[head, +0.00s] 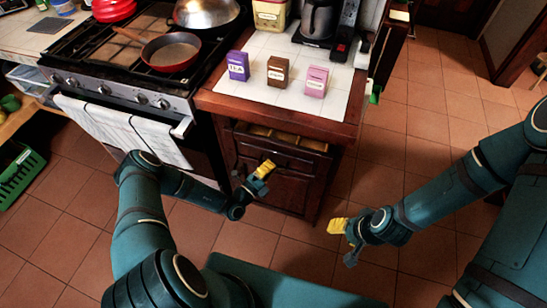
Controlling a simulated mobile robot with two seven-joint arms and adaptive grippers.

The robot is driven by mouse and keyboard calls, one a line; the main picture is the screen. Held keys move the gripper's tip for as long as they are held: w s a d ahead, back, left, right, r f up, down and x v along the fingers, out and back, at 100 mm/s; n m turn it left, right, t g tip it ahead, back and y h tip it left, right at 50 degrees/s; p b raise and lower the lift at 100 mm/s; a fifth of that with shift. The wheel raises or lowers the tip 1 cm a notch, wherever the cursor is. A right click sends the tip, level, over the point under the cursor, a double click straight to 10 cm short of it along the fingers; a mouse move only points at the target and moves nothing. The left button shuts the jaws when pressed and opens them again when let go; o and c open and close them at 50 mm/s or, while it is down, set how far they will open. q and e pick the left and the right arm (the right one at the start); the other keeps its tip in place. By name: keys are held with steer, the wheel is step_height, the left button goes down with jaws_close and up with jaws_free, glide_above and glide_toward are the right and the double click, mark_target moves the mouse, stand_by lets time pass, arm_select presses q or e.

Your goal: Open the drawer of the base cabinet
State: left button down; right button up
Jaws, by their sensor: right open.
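The dark wood base cabinet (290,190) stands under a counter, right of the stove. Its drawer (290,158) is near the top. A light strip with pale wood shows between the counter edge and the drawer front, so the drawer appears slightly out. My right gripper (344,242) is open and empty, right of the cabinet above the tiled floor.
On the counter (225,102) are purple, brown and pink boxes (277,72) and a coffee maker (320,20). The stove (120,80) holds a red pan (171,52); a towel (120,130) hangs in front. A green crate (18,178) is far left. Floor on the right is clear.

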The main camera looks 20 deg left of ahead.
arm_select(q)
steer(key=s+p, duration=0.1)
steer(key=s, duration=2.4)
steer(key=shift+s+a, duration=0.2)
steer(key=shift+a, duration=0.15)
steer(key=shift+r, duration=0.1)
steer(key=c, duration=1)
jaws_free()
steer(key=shift+c, duration=0.2)
steer(key=v, duration=1.2)
